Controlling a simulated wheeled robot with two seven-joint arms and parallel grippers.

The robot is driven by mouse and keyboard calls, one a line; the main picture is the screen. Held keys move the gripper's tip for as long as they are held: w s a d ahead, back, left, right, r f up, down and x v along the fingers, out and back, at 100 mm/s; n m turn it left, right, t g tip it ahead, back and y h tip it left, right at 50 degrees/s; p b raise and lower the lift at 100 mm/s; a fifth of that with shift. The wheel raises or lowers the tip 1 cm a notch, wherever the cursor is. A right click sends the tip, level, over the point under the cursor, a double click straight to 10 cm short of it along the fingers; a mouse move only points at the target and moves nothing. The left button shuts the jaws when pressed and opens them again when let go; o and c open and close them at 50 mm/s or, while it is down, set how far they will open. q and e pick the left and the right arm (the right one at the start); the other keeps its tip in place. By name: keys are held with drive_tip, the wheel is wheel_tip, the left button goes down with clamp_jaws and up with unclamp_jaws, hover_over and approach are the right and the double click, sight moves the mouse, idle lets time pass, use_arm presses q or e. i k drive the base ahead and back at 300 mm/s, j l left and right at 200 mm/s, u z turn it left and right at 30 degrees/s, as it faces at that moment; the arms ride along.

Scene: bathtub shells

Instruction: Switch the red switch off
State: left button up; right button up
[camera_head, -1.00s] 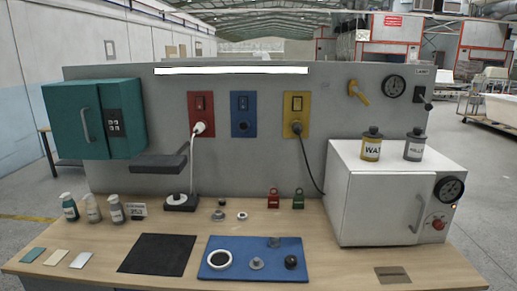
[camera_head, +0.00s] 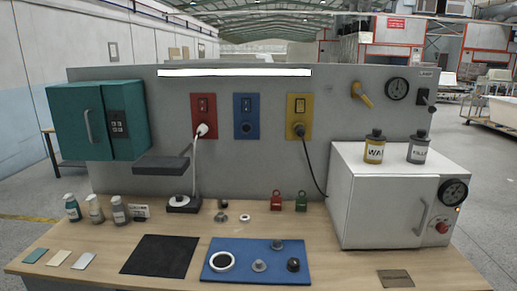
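The red switch plate (camera_head: 204,116) is mounted on the grey back panel, left of the blue plate. It carries a small dark rocker switch (camera_head: 203,103) in its upper part and a white plug (camera_head: 202,130) in the socket below. A white cord runs down from the plug to a dark device (camera_head: 184,204) on the bench. The rocker is too small to tell which way it is set. Neither of my grippers is in view.
A blue plate (camera_head: 246,116) and a yellow plate (camera_head: 299,116) with a black plug sit to the right. A teal cabinet (camera_head: 70,122) and dark shelf (camera_head: 160,164) stand out at left. A white oven (camera_head: 380,205) stands at right. The bench front holds a black mat (camera_head: 160,256) and blue board (camera_head: 220,271).

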sight(202, 102)
drive_tip(key=i+j+z, duration=0.25)
drive_tip(key=j, duration=0.4)
drive_tip(key=i+j+z, duration=0.1)
drive_tip(key=i+j, duration=0.15)
drive_tip(key=j, duration=0.15)
drive_tip(key=i+j+z, duration=0.15)
drive_tip(key=j, duration=0.2)
drive_tip(key=i+j+z, duration=0.1)
drive_tip(key=j, duration=0.25)
